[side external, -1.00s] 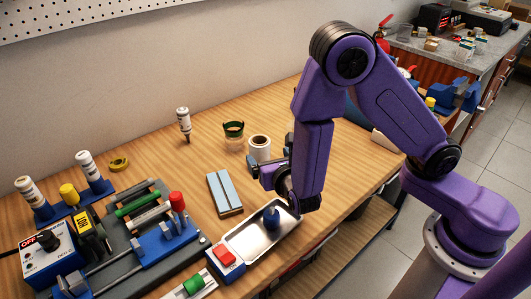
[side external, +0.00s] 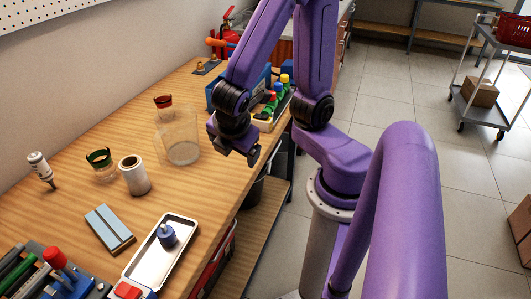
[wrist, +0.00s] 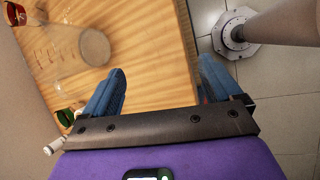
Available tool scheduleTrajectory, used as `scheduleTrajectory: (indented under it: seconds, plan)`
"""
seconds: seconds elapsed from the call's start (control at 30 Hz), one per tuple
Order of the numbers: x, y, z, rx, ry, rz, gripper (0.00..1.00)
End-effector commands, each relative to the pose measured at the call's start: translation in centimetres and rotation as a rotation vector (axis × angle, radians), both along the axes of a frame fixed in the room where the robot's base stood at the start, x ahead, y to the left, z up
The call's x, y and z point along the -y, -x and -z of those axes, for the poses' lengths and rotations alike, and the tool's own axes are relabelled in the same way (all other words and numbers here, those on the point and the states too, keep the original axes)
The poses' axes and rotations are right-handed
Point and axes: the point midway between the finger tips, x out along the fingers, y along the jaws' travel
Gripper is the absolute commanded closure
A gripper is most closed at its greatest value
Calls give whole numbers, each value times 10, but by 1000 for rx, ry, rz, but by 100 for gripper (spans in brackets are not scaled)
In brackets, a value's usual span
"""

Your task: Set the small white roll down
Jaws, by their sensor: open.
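The small white roll (side external: 135,176) stands upright on the wooden table (side external: 208,192), with its dark open core facing up. It is beside a green-rimmed glass (side external: 101,168) and behind the metal tray (side external: 146,268). My gripper (side external: 238,150) is to the right of the roll, well apart from it, over the table's front edge. In the wrist view my gripper (wrist: 162,84) has its two blue fingers spread wide with nothing between them. Table top, table edge and floor show beyond the fingers. I cannot make out the roll in the wrist view.
A clear beaker (side external: 181,138) stands between the roll and my gripper. A red-rimmed glass (side external: 163,106) is behind it. The tray holds a blue knobbed piece (side external: 166,236). A blue-grey block (side external: 109,229) lies left of the tray. Bare table lies right of the roll.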

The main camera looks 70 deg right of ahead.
Motion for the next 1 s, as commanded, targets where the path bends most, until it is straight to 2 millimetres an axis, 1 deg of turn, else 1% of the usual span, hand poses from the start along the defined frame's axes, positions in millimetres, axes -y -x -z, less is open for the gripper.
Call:
scheduleTrajectory:
  seconds: [0.03, 0.1, 0.2, 0.3, 0.47, 1.0]
  plan:
    - [-2, 17, -5, -20, -101, 61, 8]
    - [-8, 38, -10, -57, -222, 139, 8]
    - [-16, 62, -19, -104, -358, 223, 8]
    - [-23, 77, -25, -138, -442, 272, 8]
    - [-27, 85, -29, -157, -488, 300, 8]
    - [-26, 85, -28, -157, -485, 300, 8]
